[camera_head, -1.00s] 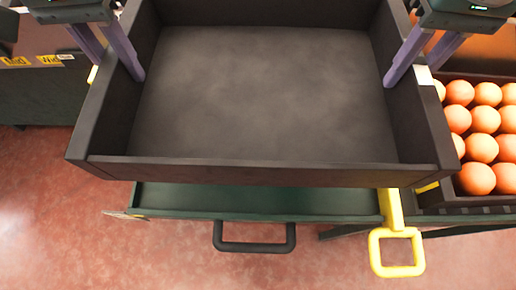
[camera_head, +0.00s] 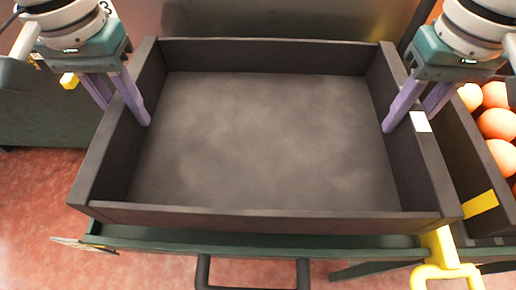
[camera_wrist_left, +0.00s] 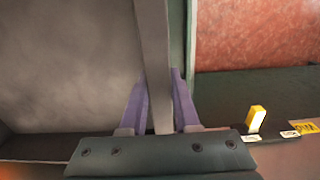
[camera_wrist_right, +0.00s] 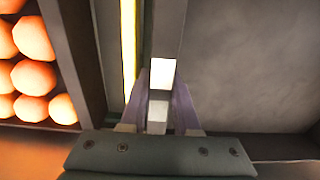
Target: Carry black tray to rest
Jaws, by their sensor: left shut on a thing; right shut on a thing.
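The black tray (camera_head: 265,213) is empty and fills the middle of the head view, looking level. It is above the green surface (camera_head: 260,240); I cannot tell whether it touches it. My left gripper (camera_head: 124,112) is shut on the tray's left wall, one finger inside and one outside. The left wrist view shows that wall (camera_wrist_left: 153,60) between the purple fingers. My right gripper (camera_head: 408,115) is shut on the right wall, by a white patch (camera_head: 421,122). The right wrist view shows the wall (camera_wrist_right: 167,30) between the fingers.
A dark crate of oranges (camera_head: 497,124) stands close on the right, with a yellow mark (camera_head: 481,202). A yellow handle (camera_head: 445,265) and a dark handle (camera_head: 253,287) are at the front. A small yellow block (camera_head: 69,80) is at left. Reddish floor (camera_head: 40,210) shows at lower left.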

